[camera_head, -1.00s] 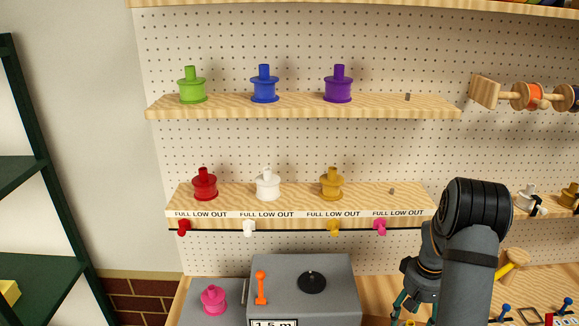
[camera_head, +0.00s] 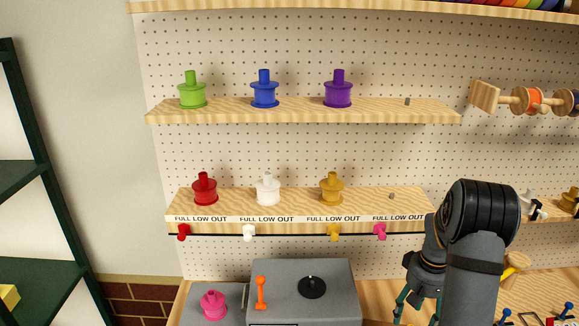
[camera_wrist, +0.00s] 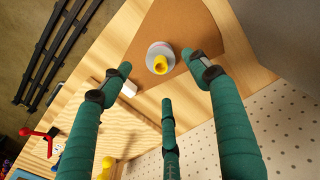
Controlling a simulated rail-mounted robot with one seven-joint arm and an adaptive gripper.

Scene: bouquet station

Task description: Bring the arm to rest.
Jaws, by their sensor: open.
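My arm stands at the lower right of the head view, with its dark wrist joint high and the teal fingers of my gripper (camera_head: 418,302) partly showing at the bottom edge. In the wrist view my gripper (camera_wrist: 155,95) has its green fingers spread wide, with nothing held between them. Past the fingertips a grey round piece with a yellow top (camera_wrist: 159,60) sits on a brown mat (camera_wrist: 205,28) on the wooden bench. It is apart from the fingers.
An upper shelf (camera_head: 300,112) and a lower shelf (camera_head: 290,205) carry coloured spools. A grey machine (camera_head: 335,300) with an orange lever (camera_head: 261,292) and a pink spool (camera_head: 214,305) stand left of my arm. A green rack (camera_head: 45,200) is at far left.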

